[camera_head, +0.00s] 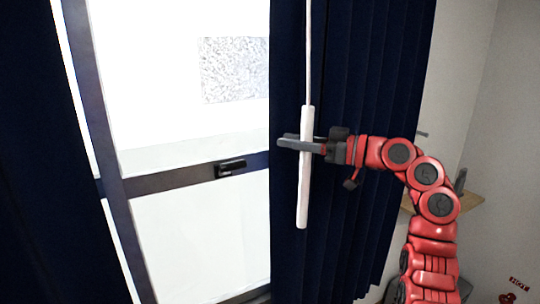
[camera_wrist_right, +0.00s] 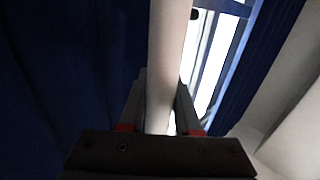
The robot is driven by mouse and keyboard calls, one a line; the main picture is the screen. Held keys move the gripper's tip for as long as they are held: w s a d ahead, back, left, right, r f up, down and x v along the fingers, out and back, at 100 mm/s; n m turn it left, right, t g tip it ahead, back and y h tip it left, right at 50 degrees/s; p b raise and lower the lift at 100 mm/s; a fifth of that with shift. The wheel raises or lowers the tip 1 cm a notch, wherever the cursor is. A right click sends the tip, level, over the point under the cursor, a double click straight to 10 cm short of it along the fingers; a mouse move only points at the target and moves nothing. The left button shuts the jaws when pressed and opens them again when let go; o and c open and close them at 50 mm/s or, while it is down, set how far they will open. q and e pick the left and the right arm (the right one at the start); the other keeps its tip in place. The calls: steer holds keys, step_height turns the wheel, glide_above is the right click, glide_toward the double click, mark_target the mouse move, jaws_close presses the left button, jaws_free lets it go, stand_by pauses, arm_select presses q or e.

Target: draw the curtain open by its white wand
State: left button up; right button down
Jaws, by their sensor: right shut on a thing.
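The white wand (camera_head: 304,190) hangs upright on a thin rod in front of the dark blue right-hand curtain (camera_head: 365,80). My right gripper (camera_head: 300,144) is shut on the wand's upper part, reaching in from the right. In the right wrist view the wand (camera_wrist_right: 165,60) stands between the two fingers (camera_wrist_right: 160,112). The right-hand curtain is bunched in folds at the right of the window. Another dark blue curtain (camera_head: 45,170) hangs at the far left. My left gripper is not in view.
The bright window (camera_head: 190,90) with a dark frame fills the space between the curtains. A black latch (camera_head: 230,167) sits on its crossbar.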

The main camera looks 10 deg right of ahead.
steer(key=shift+w+d, duration=0.15)
steer(key=shift+d, duration=0.35)
steer(key=shift+w+d, duration=0.15)
steer(key=shift+d, duration=0.35)
steer(key=c, duration=0.6)
jaws_free()
steer(key=b+v, duration=0.1)
steer(key=v, duration=1.6)
steer(key=shift+s, duration=0.15)
